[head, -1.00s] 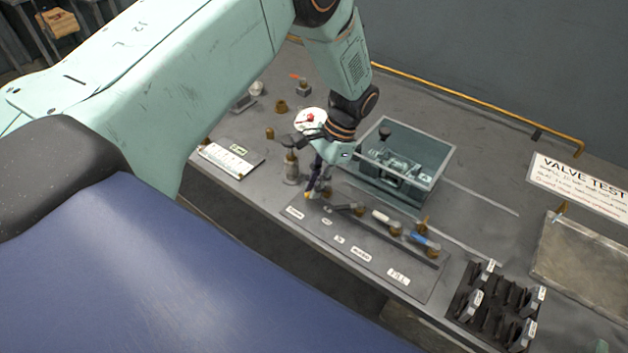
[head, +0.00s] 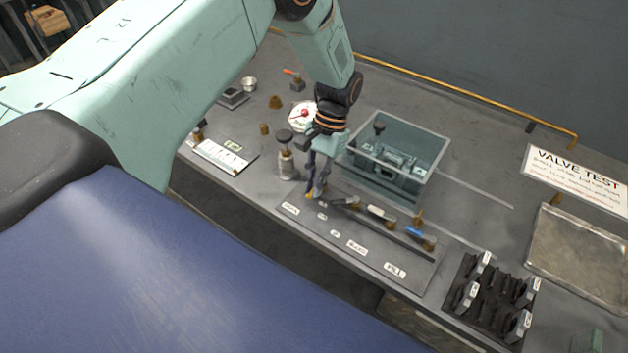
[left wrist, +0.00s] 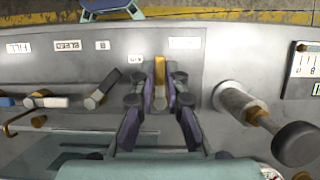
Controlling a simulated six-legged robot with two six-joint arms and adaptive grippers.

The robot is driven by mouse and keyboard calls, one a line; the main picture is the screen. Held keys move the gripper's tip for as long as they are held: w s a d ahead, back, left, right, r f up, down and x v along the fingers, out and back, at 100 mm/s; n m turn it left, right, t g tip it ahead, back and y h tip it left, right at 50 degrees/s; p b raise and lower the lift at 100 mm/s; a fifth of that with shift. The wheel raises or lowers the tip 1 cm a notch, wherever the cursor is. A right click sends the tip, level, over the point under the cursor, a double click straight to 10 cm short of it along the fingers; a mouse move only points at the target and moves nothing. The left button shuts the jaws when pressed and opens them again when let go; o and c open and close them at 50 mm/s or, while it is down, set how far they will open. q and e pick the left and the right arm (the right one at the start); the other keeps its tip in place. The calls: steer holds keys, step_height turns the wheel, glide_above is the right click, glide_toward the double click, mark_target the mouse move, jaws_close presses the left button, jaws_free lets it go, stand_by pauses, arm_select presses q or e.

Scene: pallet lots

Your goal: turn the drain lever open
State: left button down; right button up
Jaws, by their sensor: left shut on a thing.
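A yellow lever (left wrist: 160,84) stands across the pipe run in the left wrist view, between the two fingers of my left gripper (left wrist: 159,98). The fingers are shut on it. In the head view my left gripper (head: 314,192) is at the left end of the valve panel (head: 420,279), hiding most of this lever. The label at that end (head: 290,208) is too small to read surely. Along the pipe to the right are a grey lever (head: 346,202), a white lever (head: 381,212) and a blue lever (head: 414,231). My right gripper is not in view.
A clear-walled tank (head: 428,165) stands behind the panel. A knobbed metal post (head: 286,160) stands close left of my gripper. A round dial (head: 300,117) is behind. A black rack (head: 494,300) and metal tray (head: 580,250) are at right.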

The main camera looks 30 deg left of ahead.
arm_select(q)
steer(key=c, duration=1.4)
jaws_free()
steer(key=shift+r, duration=0.1)
steer(key=v, duration=1.2)
steer(key=shift+s, duration=0.15)
